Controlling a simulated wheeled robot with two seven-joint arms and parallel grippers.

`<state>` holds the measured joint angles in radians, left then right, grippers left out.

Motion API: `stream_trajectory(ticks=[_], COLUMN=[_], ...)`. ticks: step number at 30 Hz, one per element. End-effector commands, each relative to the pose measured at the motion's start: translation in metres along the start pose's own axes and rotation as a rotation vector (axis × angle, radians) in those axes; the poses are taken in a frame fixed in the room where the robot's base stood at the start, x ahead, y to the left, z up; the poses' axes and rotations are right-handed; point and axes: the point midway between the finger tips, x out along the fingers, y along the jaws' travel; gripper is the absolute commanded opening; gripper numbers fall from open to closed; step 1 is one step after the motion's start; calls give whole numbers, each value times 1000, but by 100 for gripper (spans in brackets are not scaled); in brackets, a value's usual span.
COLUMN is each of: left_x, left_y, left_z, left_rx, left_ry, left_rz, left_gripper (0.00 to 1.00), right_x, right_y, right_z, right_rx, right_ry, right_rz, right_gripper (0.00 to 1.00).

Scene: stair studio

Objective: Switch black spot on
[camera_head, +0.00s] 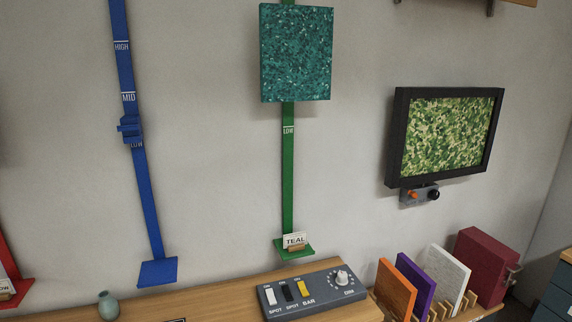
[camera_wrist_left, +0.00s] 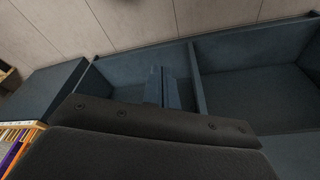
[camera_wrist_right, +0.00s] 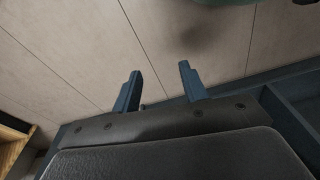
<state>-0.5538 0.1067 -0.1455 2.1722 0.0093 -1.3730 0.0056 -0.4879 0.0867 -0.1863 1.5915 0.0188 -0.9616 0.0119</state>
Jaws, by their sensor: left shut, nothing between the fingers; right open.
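A grey switch panel (camera_head: 318,305) lies on the wooden desk top at the bottom of the head view. It carries a white switch, a black switch (camera_head: 288,293) with a "SPOT" label below it, a yellow switch marked "BAR" and a pale round knob. I cannot tell which way the black switch is set. Neither gripper shows in the head view. My left gripper (camera_wrist_left: 162,86) is shut and empty, seen against a dark blue-grey open compartment. My right gripper (camera_wrist_right: 160,88) is open and empty above a pale panelled floor. Both are away from the panel.
A small teal vase (camera_head: 108,305) stands left of the panel. A rack with coloured panels (camera_head: 397,290) stands to its right. A green rail with a "TEAL" card (camera_head: 295,240) hangs behind it. A framed screen (camera_head: 446,135) hangs on the wall.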

Motion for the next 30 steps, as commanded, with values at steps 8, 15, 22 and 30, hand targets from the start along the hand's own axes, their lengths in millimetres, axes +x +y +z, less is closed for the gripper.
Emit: stream_trajectory(ticks=[8, 15, 22, 30], left_x=[139, 200, 207, 206], left_y=[20, 31, 32, 32], left_z=[60, 103, 108, 108], left_rx=[-1, -2, -2, -2], left_ry=[-79, -113, -115, -115], left_rz=[29, 42, 43, 43], left_gripper=[0, 0, 0, 0], right_x=[-23, -35, -37, -36], right_y=[-4, -6, -6, -6], right_z=[-6, -8, -8, -8], right_rx=[3, 5, 5, 5], right_ry=[-7, -13, -13, -13], right_rz=[-6, -9, -9, -9], right_gripper=[43, 43, 43, 8])
